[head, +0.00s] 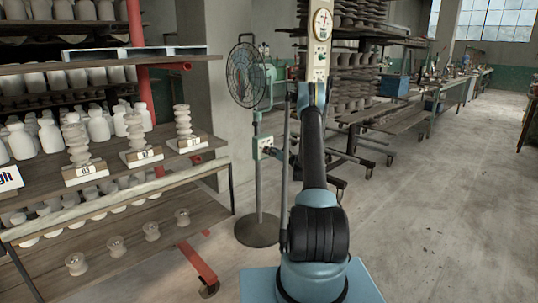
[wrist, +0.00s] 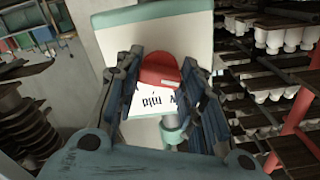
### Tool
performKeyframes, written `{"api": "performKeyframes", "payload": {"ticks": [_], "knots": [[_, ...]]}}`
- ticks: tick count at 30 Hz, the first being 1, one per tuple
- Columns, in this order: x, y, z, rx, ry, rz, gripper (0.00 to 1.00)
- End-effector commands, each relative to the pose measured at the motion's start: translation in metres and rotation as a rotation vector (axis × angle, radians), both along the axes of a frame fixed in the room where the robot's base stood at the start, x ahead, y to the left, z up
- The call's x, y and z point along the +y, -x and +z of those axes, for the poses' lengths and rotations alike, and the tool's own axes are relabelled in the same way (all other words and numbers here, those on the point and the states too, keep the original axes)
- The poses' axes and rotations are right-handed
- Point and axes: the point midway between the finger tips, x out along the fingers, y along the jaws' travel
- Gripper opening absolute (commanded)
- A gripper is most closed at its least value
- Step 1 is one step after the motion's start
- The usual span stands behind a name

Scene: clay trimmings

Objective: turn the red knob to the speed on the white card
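A red knob (wrist: 158,68) with a small white mark shows in the wrist view on a pale control box (wrist: 180,38) with green edging. A white label (wrist: 152,103) with upside-down black lettering, partly hidden, lies below the knob. My gripper (wrist: 160,75) is open, with one finger at either side of the knob; I cannot tell whether they touch it. In the head view, my gripper (head: 275,151) is small beside the control box (head: 262,147) on the fan's stand.
The fan (head: 246,75) stands on a round base (head: 257,230) close to my arm. Left shelves (head: 110,160) hold pale pots and stacked pieces with number cards. A rack (head: 350,75) stands behind. Open floor (head: 440,220) lies to the right.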

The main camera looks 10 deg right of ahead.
Motion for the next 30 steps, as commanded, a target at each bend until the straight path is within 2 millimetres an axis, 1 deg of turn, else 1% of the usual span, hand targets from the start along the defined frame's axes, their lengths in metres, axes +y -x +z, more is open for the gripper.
{"api": "performKeyframes", "payload": {"ticks": [1,2,4,9,14,20,30], "knots": [[-0.0001,-0.0002,0.0000,0.000,0.000,0.000,0.13],[0.0086,0.0000,0.0000,0.000,0.000,0.001,0.13],[0.0044,0.0000,0.0000,0.001,-0.002,0.002,0.13],[0.0022,0.0002,0.0000,0.016,-0.023,0.003,0.13],[0.0014,0.0005,0.0000,0.058,-0.080,0.002,0.13],[0.0006,0.0007,-0.0001,0.148,-0.203,0.001,0.13],[-0.0007,0.0007,-0.0004,0.337,-0.463,-0.001,0.13]]}}
